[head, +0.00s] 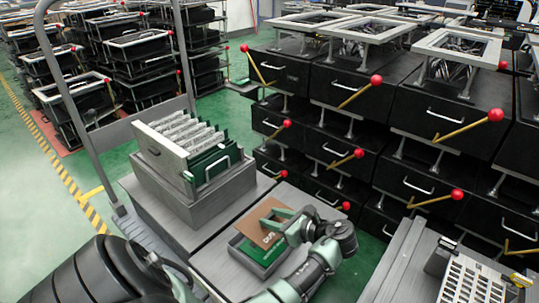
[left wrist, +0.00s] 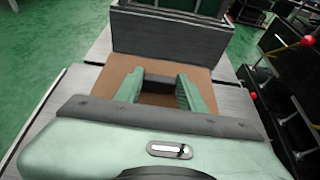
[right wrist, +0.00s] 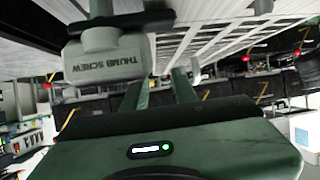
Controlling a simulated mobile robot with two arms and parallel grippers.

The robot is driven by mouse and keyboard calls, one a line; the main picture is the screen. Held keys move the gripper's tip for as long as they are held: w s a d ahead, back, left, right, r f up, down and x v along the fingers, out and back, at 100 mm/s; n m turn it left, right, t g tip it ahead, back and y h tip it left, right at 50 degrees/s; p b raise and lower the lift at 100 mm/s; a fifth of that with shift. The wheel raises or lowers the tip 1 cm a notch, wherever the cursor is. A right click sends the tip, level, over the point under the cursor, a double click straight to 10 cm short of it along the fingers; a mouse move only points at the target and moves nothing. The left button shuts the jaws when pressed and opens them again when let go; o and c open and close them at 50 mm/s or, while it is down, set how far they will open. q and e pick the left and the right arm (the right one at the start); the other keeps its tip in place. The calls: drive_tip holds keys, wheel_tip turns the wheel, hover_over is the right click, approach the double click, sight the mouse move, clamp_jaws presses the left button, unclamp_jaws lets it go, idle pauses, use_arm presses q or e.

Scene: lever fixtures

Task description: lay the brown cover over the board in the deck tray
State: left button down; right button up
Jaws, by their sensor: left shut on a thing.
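The brown cover (head: 262,216) is a flat sheet with lettering, tilted in the head view. My left gripper (head: 287,222) is shut on it; in the left wrist view a dark grey bar sits between the fingertips (left wrist: 160,82), with the cover (left wrist: 160,99) spread beneath. The green board (head: 262,250) shows partly below the cover, inside the grey deck tray (head: 245,262). The cover and my gripper hide the rest of the board. My right gripper (right wrist: 162,85) shows only in its wrist view, with its fingers apart and nothing seen between them.
A grey crate (head: 190,185) of upright panels with a green board stands behind the tray. Black drawer units with red-knobbed levers (head: 376,80) fill the right. In the right wrist view, a grey block marked THUMB SCREW (right wrist: 105,60) is close beside the left finger.

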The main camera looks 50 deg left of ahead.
use_arm(q)
drive_tip(key=shift+s+a+f, duration=0.15)
drive_tip(key=shift+f, duration=0.05)
use_arm(e)
drive_tip(key=shift+s+r, duration=0.1)
